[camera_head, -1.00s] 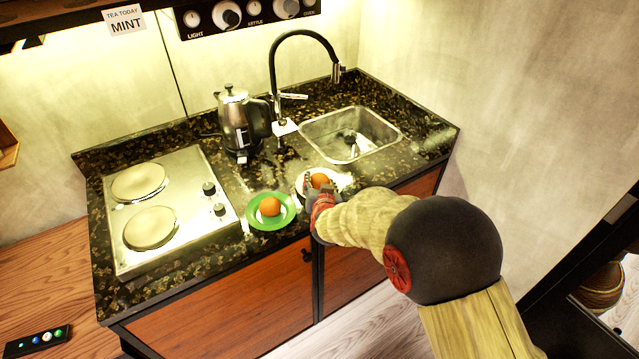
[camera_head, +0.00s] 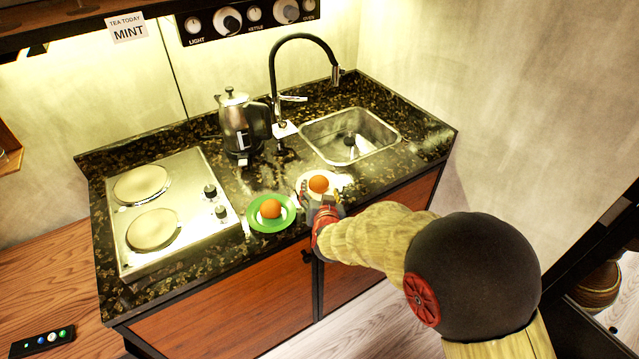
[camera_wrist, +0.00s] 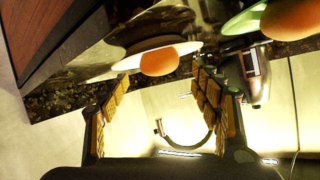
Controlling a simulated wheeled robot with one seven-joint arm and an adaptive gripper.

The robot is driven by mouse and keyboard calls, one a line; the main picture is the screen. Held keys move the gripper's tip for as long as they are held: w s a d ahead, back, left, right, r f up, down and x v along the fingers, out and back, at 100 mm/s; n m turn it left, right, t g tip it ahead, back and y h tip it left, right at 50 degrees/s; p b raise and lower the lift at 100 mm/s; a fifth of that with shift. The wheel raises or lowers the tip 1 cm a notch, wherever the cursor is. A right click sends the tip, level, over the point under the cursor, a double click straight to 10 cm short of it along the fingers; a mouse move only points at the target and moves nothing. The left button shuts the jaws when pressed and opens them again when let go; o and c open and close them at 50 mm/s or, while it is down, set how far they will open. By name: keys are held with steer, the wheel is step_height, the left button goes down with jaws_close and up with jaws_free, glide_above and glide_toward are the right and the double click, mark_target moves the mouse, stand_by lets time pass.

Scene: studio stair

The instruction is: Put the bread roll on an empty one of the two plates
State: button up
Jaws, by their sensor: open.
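An orange-brown round item (camera_head: 318,184), which looks like the bread roll, rests on the white plate (camera_head: 342,181). A similar round item (camera_head: 270,208) sits on the green plate (camera_head: 257,224) to its left; I cannot tell for sure which is the bread roll. Neither plate is empty. My gripper (camera_head: 320,202) is open, in front of the white plate and apart from its item. In the wrist view my open fingers (camera_wrist: 158,88) have nothing between them, with the white plate's round item (camera_wrist: 160,62) beyond. The green plate's item (camera_wrist: 292,18) shows at upper right.
A kettle (camera_head: 236,122) stands behind the plates. A sink (camera_head: 350,135) with a black tap (camera_head: 274,75) is at the back right. A two-ring hob (camera_head: 180,190) is on the left. A small remote (camera_head: 42,341) lies at lower left.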

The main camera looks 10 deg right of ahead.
steer(key=s+a+r+n+g+y+p, duration=0.1)
steer(key=s+a+r+n+g+y, duration=0.25)
steer(key=s+r, duration=1.2)
steer(key=s+d+r+g, duration=0.1)
steer(key=s+d+g, duration=0.1)
steer(key=s, duration=0.7)
steer(key=s+d+r+n+g+h, duration=0.1)
steer(key=s+d+r+g, duration=0.1)
steer(key=s, duration=0.8)
steer(key=shift+s+d+r, duration=0.25)
steer(key=shift+s+d, duration=0.05)
steer(key=shift+d, duration=0.15)
steer(key=shift+c, duration=0.5)
